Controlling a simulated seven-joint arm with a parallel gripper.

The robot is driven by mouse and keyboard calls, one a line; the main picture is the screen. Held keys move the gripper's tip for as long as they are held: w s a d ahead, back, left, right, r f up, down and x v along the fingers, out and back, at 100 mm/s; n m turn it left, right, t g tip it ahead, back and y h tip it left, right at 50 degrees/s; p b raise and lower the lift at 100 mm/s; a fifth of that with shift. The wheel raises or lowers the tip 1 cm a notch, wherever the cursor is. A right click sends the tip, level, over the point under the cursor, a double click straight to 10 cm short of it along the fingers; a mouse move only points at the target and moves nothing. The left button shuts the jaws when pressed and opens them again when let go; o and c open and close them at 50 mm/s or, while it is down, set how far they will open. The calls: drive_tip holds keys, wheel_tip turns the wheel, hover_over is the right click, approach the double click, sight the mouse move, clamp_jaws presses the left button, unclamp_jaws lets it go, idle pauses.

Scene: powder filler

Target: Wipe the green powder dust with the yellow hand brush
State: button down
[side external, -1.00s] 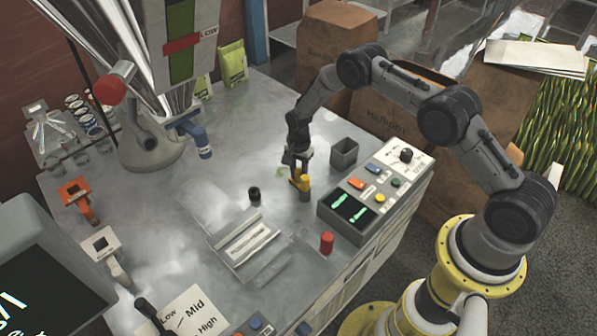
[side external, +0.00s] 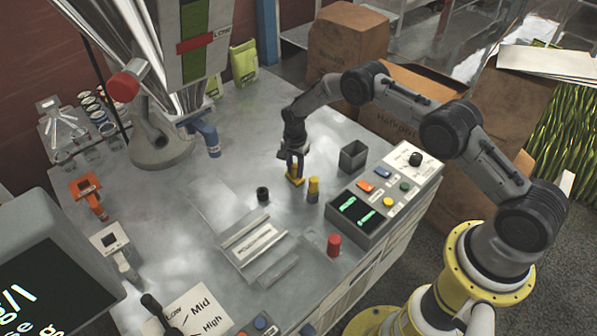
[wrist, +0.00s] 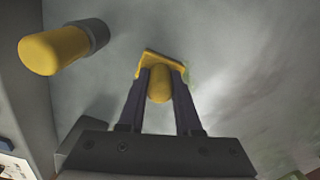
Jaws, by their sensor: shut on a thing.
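My gripper (side external: 295,165) points down at the metal table and is shut on the yellow hand brush (side external: 295,178). In the wrist view the brush (wrist: 150,60) has a flat yellow edge beyond the fingertips, and its rounded handle sits between the two dark fingers (wrist: 160,85). The brush is at or very near the table; contact cannot be told. A faint green powder patch (wrist: 192,76) shows just right of the brush in the wrist view. In the side view I cannot make out the dust, which the gripper may hide.
A yellow-topped cylinder (side external: 313,189) stands close by, right of the brush. A grey square cup (side external: 353,156) and the button panel (side external: 372,207) lie further right. Table left of the gripper is mostly clear.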

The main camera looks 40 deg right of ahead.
drive_tip(key=shift+w, duration=0.9)
drive_tip(key=shift+w+f, duration=0.1)
drive_tip(key=shift+w, duration=1.45)
wheel_tip(320, 180, up, 6)
drive_tip(key=shift+r, duration=0.2)
wheel_tip(320, 180, up, 3)
drive_tip(key=shift+f, duration=0.15)
